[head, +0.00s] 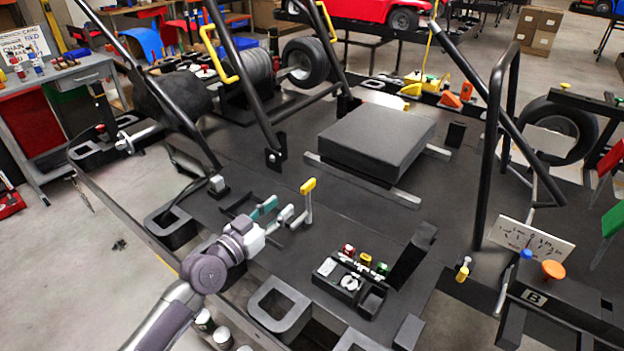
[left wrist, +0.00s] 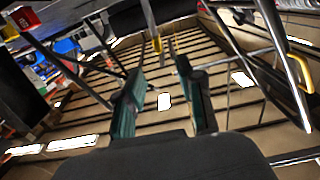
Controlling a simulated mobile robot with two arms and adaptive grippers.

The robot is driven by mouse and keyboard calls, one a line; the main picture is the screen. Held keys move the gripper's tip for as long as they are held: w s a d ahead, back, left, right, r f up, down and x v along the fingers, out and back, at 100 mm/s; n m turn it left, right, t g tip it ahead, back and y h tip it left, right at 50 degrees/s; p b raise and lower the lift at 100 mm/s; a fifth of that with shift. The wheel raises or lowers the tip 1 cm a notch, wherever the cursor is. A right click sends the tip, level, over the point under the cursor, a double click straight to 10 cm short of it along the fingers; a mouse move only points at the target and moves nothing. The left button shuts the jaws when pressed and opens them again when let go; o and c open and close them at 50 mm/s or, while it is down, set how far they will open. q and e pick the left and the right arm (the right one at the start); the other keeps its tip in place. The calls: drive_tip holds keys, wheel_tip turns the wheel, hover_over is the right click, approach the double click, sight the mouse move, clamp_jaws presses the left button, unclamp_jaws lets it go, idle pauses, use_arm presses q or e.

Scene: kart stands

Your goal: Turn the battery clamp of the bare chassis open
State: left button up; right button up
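A short upright lever with a yellow grip (head: 308,186) and a pale stalk stands on the dark deck of the bare chassis (head: 262,182) in the head view. It looks like the battery clamp's handle, but I cannot make out the clamp's parts below it. My left gripper (head: 275,211) is just left of the lever, apart from its yellow grip. Its fingers, one showing teal, are spread. In the left wrist view the two dark-teal fingers (left wrist: 161,102) stand apart with nothing between them. I cannot tell whether the lever shows there. My right gripper is not in view.
A large black box (head: 376,140) sits behind the lever. A black tray with small coloured caps (head: 349,283) is in front of it. Slanted black bars with yellow handles (head: 220,55) rise behind my left arm. A dark upright block (head: 412,256) stands to the right.

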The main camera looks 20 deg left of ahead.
sight(302, 189)
use_arm(q)
drive_tip(key=x, duration=0.5)
drive_tip(key=shift+w+d+r+p, duration=0.15)
drive_tip(key=shift+w+d+p, duration=0.1)
drive_tip(key=shift+w+p, duration=0.1)
drive_tip(key=x, duration=0.4)
drive_tip(key=shift+w, duration=0.15)
drive_tip(key=shift+w+d, duration=0.2)
drive_tip(key=shift+w, duration=0.4)
drive_tip(key=shift+w+d, duration=0.1)
drive_tip(key=shift+w, duration=0.05)
clamp_jaws()
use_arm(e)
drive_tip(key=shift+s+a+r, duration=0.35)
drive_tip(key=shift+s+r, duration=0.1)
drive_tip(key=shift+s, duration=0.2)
